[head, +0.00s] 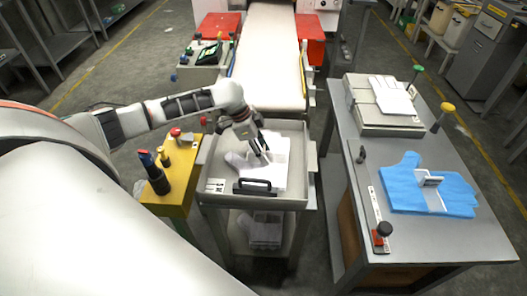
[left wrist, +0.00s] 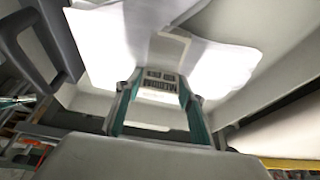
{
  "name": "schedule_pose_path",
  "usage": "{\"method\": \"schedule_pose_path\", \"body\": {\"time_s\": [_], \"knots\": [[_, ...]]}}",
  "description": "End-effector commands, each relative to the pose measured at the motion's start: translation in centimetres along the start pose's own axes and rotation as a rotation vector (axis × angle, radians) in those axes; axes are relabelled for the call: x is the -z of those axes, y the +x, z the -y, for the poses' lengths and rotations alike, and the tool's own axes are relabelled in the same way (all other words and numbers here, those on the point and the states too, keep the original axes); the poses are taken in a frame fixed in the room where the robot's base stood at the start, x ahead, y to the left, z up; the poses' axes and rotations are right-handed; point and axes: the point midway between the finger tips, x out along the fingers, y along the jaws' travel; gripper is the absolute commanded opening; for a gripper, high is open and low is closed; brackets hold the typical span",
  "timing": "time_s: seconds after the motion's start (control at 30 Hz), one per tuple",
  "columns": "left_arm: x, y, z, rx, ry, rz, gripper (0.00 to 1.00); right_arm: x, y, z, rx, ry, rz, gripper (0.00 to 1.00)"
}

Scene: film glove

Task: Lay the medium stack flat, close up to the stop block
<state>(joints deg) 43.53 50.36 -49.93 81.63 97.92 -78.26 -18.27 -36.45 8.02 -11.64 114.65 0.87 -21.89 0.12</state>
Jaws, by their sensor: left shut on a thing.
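The medium stack (head: 279,165) is a pile of white gloves at the grey cart tray (head: 216,171). In the left wrist view its paper band (left wrist: 158,82) carries an upside-down label reading MEDIUM, and white glove sheets spread beyond it. My left gripper (head: 262,152) is over the stack, shut on it at the band; its teal-edged fingers (left wrist: 157,112) flank the label. I cannot tell whether the stack touches the tray floor. No part is clearly marked as the stop block; a slotted metal strip with a red-and-black knob (head: 381,231) lies on the right table. My right gripper is not in view.
The right grey table (head: 440,238) bears a banded blue glove stack (head: 402,185) and a grey box with white gloves (head: 390,97) on top. A black handle (head: 252,188) rises at the tray's front. A yellow stand with knobs (head: 166,197) is left; a conveyor (head: 268,60) is behind.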

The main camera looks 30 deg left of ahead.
Motion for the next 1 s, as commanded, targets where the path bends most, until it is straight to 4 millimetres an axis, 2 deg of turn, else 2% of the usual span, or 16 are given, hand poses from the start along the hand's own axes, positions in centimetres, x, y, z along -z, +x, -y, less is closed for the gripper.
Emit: {"method": "schedule_pose_path", "body": {"time_s": [0.03,0.07,0.1,0.13,0.43,0.57,0.67,1.0], "knots": [[-0.1,0.2,0.0,-0.001,0.000,0.000,0.15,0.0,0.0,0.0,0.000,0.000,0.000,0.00],[-0.1,0.2,0.0,-0.001,0.000,0.001,0.41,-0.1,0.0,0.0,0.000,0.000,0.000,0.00],[-0.1,0.2,0.0,-0.001,0.000,0.001,0.51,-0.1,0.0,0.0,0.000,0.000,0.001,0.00],[-0.1,0.2,0.0,-0.001,0.000,0.001,0.55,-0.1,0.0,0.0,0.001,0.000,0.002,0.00],[-0.1,0.2,0.0,-0.001,0.000,0.001,0.55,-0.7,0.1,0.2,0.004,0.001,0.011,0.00],[0.1,-0.5,0.0,0.001,0.000,0.000,0.55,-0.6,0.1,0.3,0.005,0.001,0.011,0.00],[0.1,-1.9,0.1,0.002,0.001,0.000,0.55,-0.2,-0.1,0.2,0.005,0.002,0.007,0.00],[0.2,-8.8,0.1,0.003,0.001,-0.001,0.55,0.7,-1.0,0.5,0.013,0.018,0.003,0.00]]}}
